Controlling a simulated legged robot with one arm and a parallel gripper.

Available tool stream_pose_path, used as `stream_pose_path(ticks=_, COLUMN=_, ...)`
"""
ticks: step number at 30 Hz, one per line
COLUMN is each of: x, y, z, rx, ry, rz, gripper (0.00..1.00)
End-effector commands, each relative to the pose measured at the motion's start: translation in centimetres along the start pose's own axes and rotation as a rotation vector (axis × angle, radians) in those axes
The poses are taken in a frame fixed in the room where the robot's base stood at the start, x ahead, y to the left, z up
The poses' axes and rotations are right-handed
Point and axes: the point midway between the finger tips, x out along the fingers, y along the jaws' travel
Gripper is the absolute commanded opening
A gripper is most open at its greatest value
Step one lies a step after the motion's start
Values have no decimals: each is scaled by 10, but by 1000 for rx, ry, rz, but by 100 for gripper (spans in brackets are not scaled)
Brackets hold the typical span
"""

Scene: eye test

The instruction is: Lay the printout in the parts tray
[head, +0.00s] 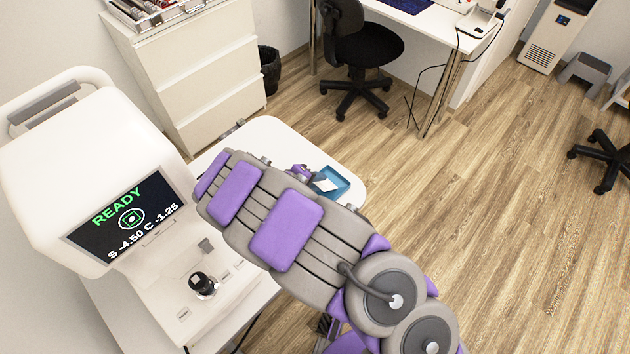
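A small blue parts tray (341,180) sits on the white table, just past my arm, which hides part of it. A small white piece (325,185) shows inside the tray; it looks like paper and may be the printout, but it is too small to be sure. My own grey and purple arm crosses the middle of the view and covers much of the table. A small purple and grey part, perhaps of my gripper (299,172), shows behind the arm, left of the tray. Its fingers are hidden, so I cannot tell whether it is open or holds anything.
A white eye-test machine (85,165) stands at the left, its screen (130,218) reading READY, with a joystick (203,284). A white drawer cabinet (205,75) stands behind, beside a dark bin (269,68). An office chair (360,50) is at a desk. The wooden floor at right is mostly clear.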

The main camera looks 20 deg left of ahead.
Motion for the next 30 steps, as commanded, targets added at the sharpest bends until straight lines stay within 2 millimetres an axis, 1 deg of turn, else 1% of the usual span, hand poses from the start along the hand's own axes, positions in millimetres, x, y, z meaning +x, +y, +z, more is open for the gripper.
stream_pose_path(ticks=8, x=0, y=1, z=0, rx=1, ry=0, rz=0, gripper=30)
stream_pose_path(ticks=13, x=-7, y=9, z=1, rx=0, ry=1, rz=0, gripper=30)
stream_pose_path(ticks=17, x=-20, y=25, z=2, rx=2, ry=1, rz=1, gripper=30)
stream_pose_path(ticks=25, x=-52, y=64, z=5, rx=4, ry=2, rz=2, gripper=30)
stream_pose_path(ticks=27, x=-44, y=72, z=10, rx=8, ry=-5, rz=13, gripper=30)
stream_pose_path(ticks=30, x=-37, y=87, z=16, rx=13, ry=-13, rz=29, gripper=30)
